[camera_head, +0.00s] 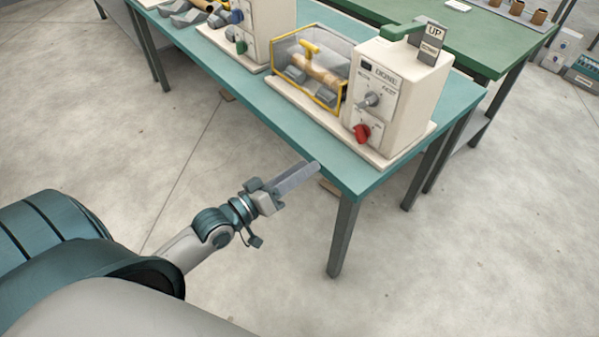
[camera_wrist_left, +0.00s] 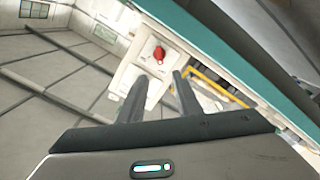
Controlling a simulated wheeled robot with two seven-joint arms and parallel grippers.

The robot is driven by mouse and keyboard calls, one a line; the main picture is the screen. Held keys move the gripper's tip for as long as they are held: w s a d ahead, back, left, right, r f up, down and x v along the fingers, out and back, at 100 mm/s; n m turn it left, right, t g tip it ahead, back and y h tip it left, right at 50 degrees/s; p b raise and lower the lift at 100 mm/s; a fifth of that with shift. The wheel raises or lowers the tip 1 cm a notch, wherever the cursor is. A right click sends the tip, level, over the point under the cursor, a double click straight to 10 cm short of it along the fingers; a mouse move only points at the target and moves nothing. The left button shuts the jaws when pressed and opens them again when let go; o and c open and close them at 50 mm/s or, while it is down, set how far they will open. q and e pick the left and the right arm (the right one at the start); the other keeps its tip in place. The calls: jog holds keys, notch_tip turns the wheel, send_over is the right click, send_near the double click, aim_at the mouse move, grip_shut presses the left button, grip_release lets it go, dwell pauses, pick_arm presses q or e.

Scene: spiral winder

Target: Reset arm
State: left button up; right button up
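My left gripper (camera_head: 306,172) reaches in from the left and is beside the front edge of the teal table (camera_head: 335,170). In the left wrist view its two fingers (camera_wrist_left: 161,84) stand apart with nothing between them. The red knob also shows beyond the fingers in the left wrist view (camera_wrist_left: 158,54). The gripper is apart from the winder. My right gripper is not in view.
A clear guard with a yellow frame (camera_head: 328,97) covers a roller left of the box. Another cream machine (camera_head: 268,25) stands farther left on the table. A green table (camera_head: 480,50) with small brown cups is behind. The floor in front is clear.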

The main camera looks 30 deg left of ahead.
pick_arm(q)
jog(key=shift+s+a, duration=0.1)
jog(key=shift+s, duration=0.2)
dwell(0.4)
jog(key=s+a+f+m+g+y, duration=0.1)
jog(key=s+f+m+g+y, duration=0.2)
jog(key=f, duration=2.6)
jog(key=s+d+f+m+g, duration=0.2)
jog(key=s+d+f+g, duration=0.1)
jog(key=s+f, duration=0.6)
jog(key=s+d+f+m+g+y, duration=0.1)
jog(key=s+d+f+g, duration=0.3)
jog(key=s+f, duration=0.6)
notch_tip(320, 180, down, 6)
jog(key=shift+s+d+r+m, duration=0.2)
jog(key=shift+d+m, duration=0.2)
jog(key=shift+d, duration=0.85)
